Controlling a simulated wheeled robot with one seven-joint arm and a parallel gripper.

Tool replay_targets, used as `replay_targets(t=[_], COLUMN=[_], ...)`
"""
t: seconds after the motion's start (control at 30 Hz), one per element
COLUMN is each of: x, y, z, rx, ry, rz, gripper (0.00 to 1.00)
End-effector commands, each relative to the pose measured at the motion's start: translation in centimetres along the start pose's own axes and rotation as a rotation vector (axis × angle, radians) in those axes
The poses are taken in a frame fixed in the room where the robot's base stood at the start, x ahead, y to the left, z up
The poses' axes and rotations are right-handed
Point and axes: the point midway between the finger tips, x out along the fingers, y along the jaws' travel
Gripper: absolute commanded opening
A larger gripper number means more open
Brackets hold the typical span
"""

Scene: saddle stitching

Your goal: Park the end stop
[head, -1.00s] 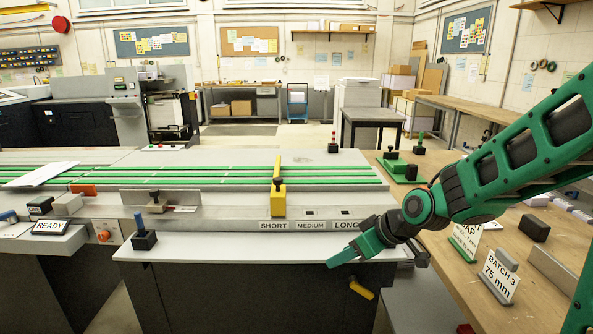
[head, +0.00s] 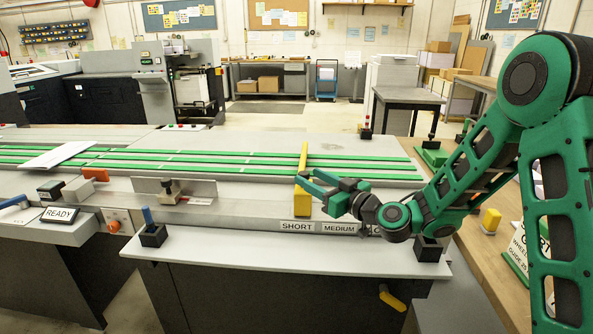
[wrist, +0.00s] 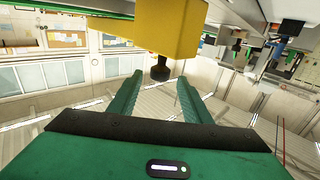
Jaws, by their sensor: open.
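The yellow end stop (head: 303,203) stands upright at the front edge of the grey machine bed, above the SHORT label (head: 297,226). Its yellow bar reaches back over the green strips. My gripper (head: 308,178) is at the stop from the right, its green fingers open. In the wrist view, the yellow block (wrist: 170,28) fills the top, and its black knob (wrist: 160,70) shows between the two fingertips (wrist: 158,78), with a gap on each side. In the head view my fingers hide the knob.
A black block with a blue peg (head: 152,235) stands on the white front ledge. A small metal plate with a knob (head: 172,190) stands to the left. The READY sign (head: 60,214) is farther left. The ledge's middle (head: 240,250) is clear.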

Motion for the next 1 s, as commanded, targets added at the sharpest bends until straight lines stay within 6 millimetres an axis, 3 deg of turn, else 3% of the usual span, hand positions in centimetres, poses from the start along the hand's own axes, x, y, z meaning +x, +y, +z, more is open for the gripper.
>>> replay_targets(t=[0.4, 0.6, 0.87, 0.9, 1.0], x=[6.6, 7.8, 8.0, 7.9, 7.9], y=[0.3, 0.3, 0.3, 0.3, 0.3], z=[0.0, 0.0, 0.0, 0.0, 0.0], rx=[-0.002, -0.001, -0.001, -0.001, -0.001], ry=[-0.001, 0.000, -0.001, -0.001, -0.001], rz=[0.002, 0.003, 0.004, 0.004, 0.004], gripper=[0.44, 0.44, 0.44, 0.42, 0.18])
